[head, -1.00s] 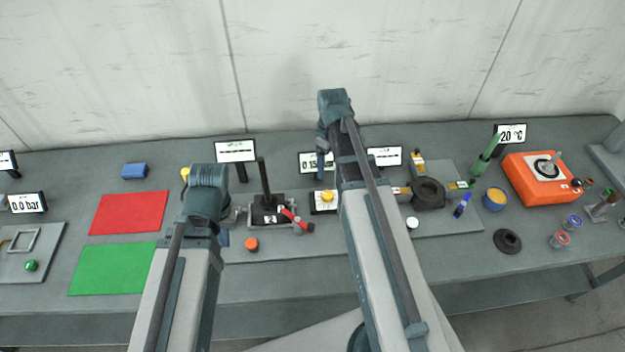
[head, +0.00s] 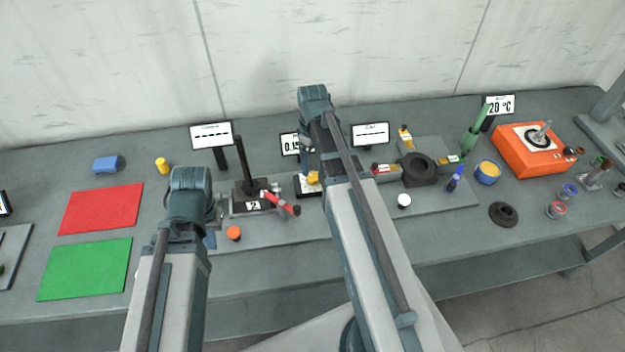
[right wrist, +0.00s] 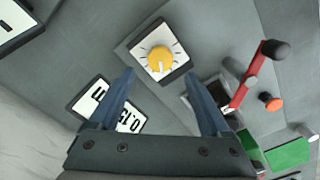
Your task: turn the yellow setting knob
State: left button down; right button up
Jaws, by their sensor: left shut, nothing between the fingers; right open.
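The yellow setting knob (right wrist: 160,60) sits on a white dial plate with black tick marks, on a dark square base. In the head view the knob (head: 313,178) is partly hidden by my right arm. My right gripper (right wrist: 165,78) is open in the right wrist view, its two blue-grey fingers apart, with the knob seen between and beyond their tips. Nothing is between the fingers. My left gripper (head: 210,236) is shut and empty, left of the jack device; its arm mostly hides it in the head view.
A display reading 0.15 (right wrist: 128,122) stands beside the knob. A device with a black post (head: 245,165) and red lever (head: 283,203) is just left of the knob. An orange button (head: 233,233) is nearby. Red (head: 100,208) and green (head: 85,268) mats lie left.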

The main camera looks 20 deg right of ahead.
aim_at(313, 175)
pick_arm(q)
notch_tip(313, 175, down, 6)
jog(key=b, duration=0.4)
jog(key=shift+b, duration=0.4)
pick_arm(e)
notch_tip(313, 175, down, 6)
jog(key=shift+r, duration=0.1)
pick_arm(q)
jog(key=shift+r, duration=0.1)
pick_arm(e)
grip_shut()
